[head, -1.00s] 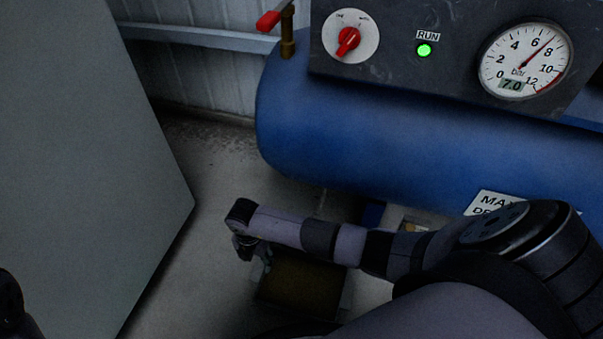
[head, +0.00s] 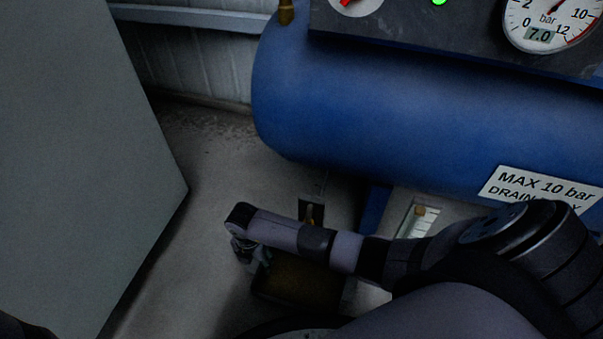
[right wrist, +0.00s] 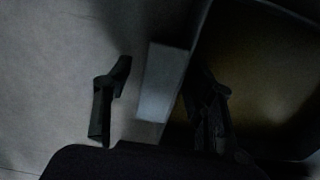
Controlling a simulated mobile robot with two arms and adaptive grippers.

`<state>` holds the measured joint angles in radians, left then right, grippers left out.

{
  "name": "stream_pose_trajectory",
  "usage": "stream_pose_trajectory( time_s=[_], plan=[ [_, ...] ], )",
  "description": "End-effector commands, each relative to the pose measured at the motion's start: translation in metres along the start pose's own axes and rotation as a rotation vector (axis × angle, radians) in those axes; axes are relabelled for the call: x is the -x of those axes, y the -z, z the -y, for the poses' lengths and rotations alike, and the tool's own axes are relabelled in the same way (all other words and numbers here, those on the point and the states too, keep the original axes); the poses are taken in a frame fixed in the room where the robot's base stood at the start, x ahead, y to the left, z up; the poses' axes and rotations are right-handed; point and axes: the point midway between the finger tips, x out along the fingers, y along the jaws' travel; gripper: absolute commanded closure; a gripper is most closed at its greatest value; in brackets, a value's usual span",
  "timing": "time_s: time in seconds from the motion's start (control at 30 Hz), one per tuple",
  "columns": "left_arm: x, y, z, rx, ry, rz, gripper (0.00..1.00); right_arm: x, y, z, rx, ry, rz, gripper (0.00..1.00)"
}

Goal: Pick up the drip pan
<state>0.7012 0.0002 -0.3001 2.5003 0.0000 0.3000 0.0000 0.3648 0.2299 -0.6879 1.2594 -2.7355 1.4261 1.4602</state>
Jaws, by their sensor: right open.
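The drip pan (head: 295,283) sits on the floor beneath my right forearm in the head view, with a dark brownish inside. Part of it is hidden by my arm. In the right wrist view its pale wall (right wrist: 165,85) stands between the two fingers of my right gripper (right wrist: 160,100). One finger is outside the pan and the other is over its inner side. The right gripper is open, and the wall does not appear clamped. It also shows in the head view (head: 250,252) at the pan's left edge. My left gripper is not in view.
A blue tank (head: 400,110) with a white label (head: 540,190) spans the area behind and above the pan. A grey cabinet (head: 80,170) stands at the left. Floor (head: 215,180) between cabinet and tank is clear.

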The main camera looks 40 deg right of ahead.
Motion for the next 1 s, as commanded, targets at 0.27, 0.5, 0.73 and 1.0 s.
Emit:
stream_pose_trajectory(
  time_s=[0.27, 0.5, 0.73, 1.0],
  plan=[
    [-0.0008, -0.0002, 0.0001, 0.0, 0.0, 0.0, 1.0, 0.0008, 0.0, -0.0001, 0.0, -0.001, 0.0, 0.54],
    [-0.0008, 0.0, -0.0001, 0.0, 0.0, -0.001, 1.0, 0.0009, -0.0001, -0.0002, 0.0, -0.001, 0.0, 0.71],
    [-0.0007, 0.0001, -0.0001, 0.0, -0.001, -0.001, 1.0, 0.0009, -0.0002, -0.0003, 0.0, -0.001, 0.0, 0.86],
    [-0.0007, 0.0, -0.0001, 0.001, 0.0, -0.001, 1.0, 0.0009, -0.0003, -0.0004, 0.0, -0.002, 0.0, 1.0]
  ],
)
